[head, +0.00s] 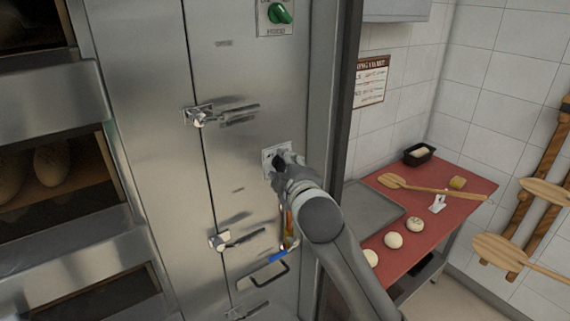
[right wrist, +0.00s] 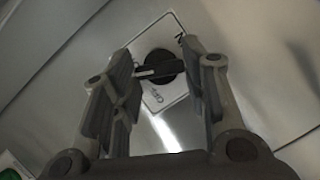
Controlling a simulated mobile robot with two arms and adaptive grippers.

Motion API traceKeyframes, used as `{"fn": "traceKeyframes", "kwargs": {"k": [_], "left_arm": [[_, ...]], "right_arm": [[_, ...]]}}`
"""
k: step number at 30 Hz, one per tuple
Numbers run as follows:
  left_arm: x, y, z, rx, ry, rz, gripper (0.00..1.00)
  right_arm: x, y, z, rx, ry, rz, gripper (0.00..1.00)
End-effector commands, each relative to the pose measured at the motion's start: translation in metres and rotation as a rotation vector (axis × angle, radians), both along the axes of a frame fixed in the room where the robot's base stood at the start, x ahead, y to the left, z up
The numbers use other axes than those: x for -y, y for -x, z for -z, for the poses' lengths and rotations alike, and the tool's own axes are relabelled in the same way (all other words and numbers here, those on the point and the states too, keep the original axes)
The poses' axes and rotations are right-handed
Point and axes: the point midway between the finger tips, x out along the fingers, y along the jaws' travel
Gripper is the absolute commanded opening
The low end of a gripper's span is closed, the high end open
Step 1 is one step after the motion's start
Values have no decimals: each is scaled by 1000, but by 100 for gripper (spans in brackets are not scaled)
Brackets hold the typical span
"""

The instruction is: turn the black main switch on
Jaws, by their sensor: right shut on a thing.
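The black main switch (right wrist: 162,68) is a round knob with a bar handle on a pale label plate, mounted on the steel oven front. Small lettering, which seems to read OFF, shows on the plate. In the head view my right gripper (head: 283,166) is at the switch plate (head: 268,158) and hides most of the knob. My left gripper is in neither view.
A green switch (head: 279,13) sits higher on the panel. Metal latches (head: 222,114) and a hanging blue-marked handle (head: 268,271) stick out nearby. At right, a red-topped table (head: 440,215) holds dough balls and a wooden peel. Oven decks with bread are at left.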

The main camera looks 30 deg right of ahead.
Motion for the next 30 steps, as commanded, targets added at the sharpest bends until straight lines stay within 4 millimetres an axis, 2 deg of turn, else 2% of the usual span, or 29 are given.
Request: {"fn": "traceKeyframes", "kwargs": {"k": [6,13,30], "left_arm": [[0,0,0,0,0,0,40],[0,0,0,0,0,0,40],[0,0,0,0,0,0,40]], "right_arm": [[1,0,-1,-25,-169,1,17],[1,0,-1,-43,-291,0,17],[1,0,-1,-54,-366,0,17]]}}
